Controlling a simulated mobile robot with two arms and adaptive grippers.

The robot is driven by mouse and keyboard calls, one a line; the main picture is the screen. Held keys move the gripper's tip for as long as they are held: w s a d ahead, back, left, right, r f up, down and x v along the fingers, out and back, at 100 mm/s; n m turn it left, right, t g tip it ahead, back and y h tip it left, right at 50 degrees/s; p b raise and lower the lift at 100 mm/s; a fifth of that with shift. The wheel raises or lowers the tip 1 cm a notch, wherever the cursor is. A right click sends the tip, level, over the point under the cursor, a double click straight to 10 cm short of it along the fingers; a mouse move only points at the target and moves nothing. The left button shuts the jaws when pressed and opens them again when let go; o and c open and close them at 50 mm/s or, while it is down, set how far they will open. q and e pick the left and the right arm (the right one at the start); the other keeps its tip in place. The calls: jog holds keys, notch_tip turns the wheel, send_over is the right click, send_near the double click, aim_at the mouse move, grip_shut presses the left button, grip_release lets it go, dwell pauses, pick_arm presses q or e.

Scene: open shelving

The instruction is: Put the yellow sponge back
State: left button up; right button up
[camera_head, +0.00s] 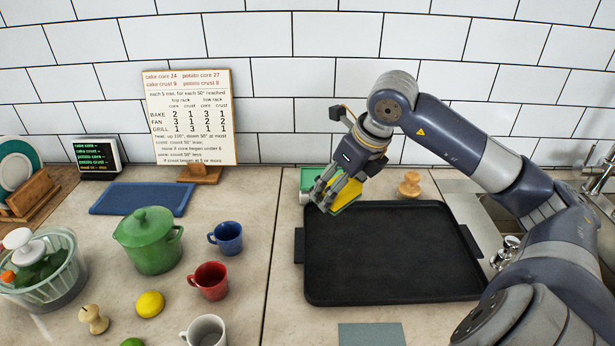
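The yellow sponge (347,194) shows at the back of the counter, partly hidden behind my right gripper. A green flat thing (308,178) shows around and beneath it; I cannot tell whether the sponge rests on it or is held above it. My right gripper (325,196) reaches down from the right over the sponge, its fingers in front of the sponge's left part. The fingers overlap in this view, so I cannot tell whether they grip it. My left gripper is not in view.
A large black tray (390,255) lies just in front of the sponge. A wooden knob-shaped thing (409,184) stands right of it. A recipe board (190,117), blue mat (142,198), green pot (150,245), blue mug (229,238) and red mug (209,281) are left. The sink is right.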

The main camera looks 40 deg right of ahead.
jog(key=w+d+p, duration=0.2)
jog(key=w, duration=0.2)
jog(key=w+d+p, duration=0.1)
jog(key=w+d, duration=0.2)
jog(key=w, duration=0.1)
jog(key=w+d+f+p, duration=0.1)
jog(key=w+d+p, duration=0.1)
jog(key=w, duration=0.2)
jog(key=shift+w+d+p, duration=0.2)
jog(key=shift+d+p, duration=0.05)
jog(key=shift+p, duration=0.1)
jog(key=shift+w+d+f, duration=0.25)
jog(key=shift+w, duration=0.2)
notch_tip(320, 180, down, 2)
jog(key=shift+s+f+p, duration=0.1)
jog(key=shift+f+p, duration=0.15)
jog(key=shift+p, duration=0.45)
jog(key=shift+f, duration=0.4)
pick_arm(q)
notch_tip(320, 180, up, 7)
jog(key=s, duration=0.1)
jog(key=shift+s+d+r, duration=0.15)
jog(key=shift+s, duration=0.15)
pick_arm(e)
jog(key=shift+f, duration=0.1)
